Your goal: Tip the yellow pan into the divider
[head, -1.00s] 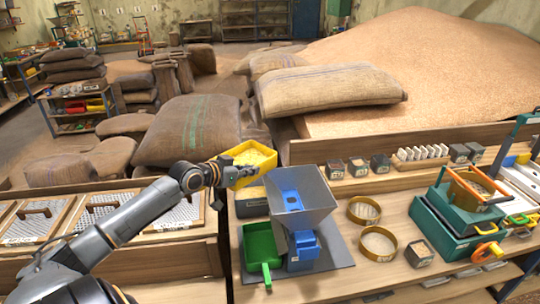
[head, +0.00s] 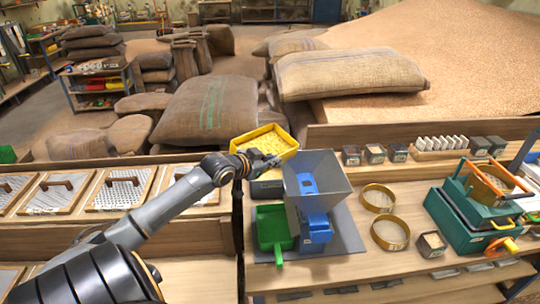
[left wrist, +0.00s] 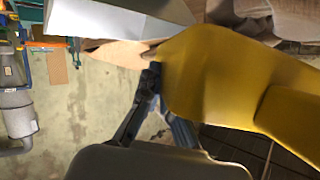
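The yellow pan (head: 264,142) is in the air behind and to the left of the divider's hopper, with yellowish grain in it. It looks nearly level. My left gripper (head: 246,162) is shut on its near side; the left wrist view also shows the fingers (left wrist: 160,105) at the edge of the yellow pan (left wrist: 215,75). The divider has a grey hopper (head: 330,172) with a blue chute part (head: 317,229) below. A green pan (head: 273,229) sits at its left side. The hopper's inside shows no grain. My right gripper is not in view.
A dark box (head: 267,188) stands under the held pan. Two brass sieve rings (head: 390,233) lie right of the divider, near small sample boxes (head: 374,153). A green device (head: 470,215) stands farther right. Trays with perforated plates (head: 125,188) are left.

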